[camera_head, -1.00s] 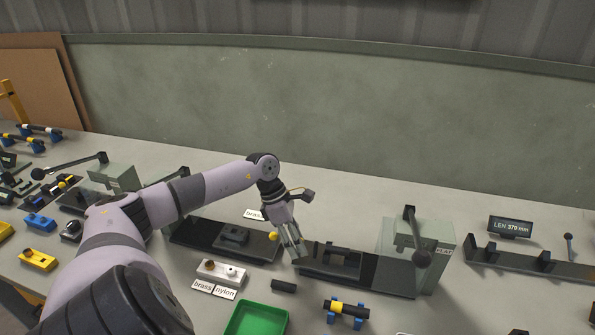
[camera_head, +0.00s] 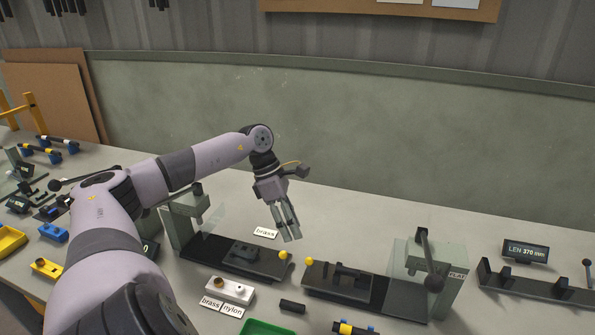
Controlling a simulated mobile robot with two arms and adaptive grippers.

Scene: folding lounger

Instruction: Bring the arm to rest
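My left arm reaches in from the lower left, with its elbow high over the bench. My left gripper (camera_head: 290,238) points down above the grey bench, behind the gap between two dark fixtures. Its two fingers stand a little apart, with nothing visible between them. The left fixture (camera_head: 205,247) and the right fixture (camera_head: 390,297) lie below and nearer to me. The gripper appears clear of both. My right gripper is not in view.
A white block (camera_head: 231,290), a black cylinder (camera_head: 292,306) and a green tray (camera_head: 268,328) are nearer me. A length display (camera_head: 525,252) stands at right. The bench behind the fixtures is mostly clear.

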